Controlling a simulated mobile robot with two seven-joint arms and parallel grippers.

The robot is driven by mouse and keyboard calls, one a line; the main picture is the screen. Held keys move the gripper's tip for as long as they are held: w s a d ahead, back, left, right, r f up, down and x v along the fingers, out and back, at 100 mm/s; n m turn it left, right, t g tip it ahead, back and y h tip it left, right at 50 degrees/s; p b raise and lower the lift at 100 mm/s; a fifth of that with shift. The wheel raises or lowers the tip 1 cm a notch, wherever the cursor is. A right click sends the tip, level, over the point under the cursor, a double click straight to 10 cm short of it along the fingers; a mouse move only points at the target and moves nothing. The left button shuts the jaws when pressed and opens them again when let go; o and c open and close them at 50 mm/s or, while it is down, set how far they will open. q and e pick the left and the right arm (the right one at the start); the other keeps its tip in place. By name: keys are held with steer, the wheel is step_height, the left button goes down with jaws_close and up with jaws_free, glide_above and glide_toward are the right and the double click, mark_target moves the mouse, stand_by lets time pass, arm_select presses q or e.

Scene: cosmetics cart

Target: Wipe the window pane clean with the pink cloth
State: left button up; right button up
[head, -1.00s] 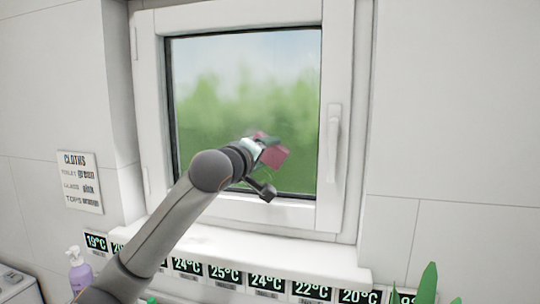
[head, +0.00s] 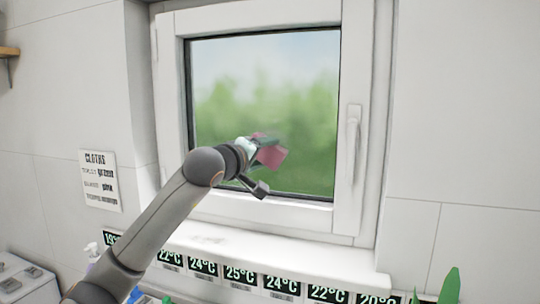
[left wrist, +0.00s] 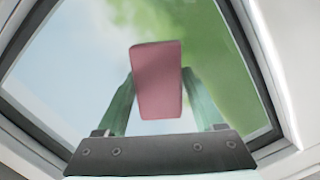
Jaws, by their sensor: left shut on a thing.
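The window pane (head: 240,85) fills the white frame in the head view, with blurred green and pale sky behind it. It also fills most of the left wrist view (left wrist: 75,75). My left gripper (head: 262,148) is at the lower middle part of the pane, shut on the pink cloth (head: 271,156). In the left wrist view the cloth (left wrist: 157,80) is a folded pink block between the two green fingers. I cannot tell whether the cloth touches the glass. My right gripper is not in view.
The window handle (head: 352,145) stands on the frame's right side. The white sill (head: 270,257) juts out below, with temperature labels (head: 240,274) under it. A cloth sign (head: 100,180) hangs on the left wall.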

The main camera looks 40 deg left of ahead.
arm_select(q)
steer(key=shift+s+a, duration=0.15)
steer(key=shift+a, duration=0.4)
steer(key=shift+a, duration=0.1)
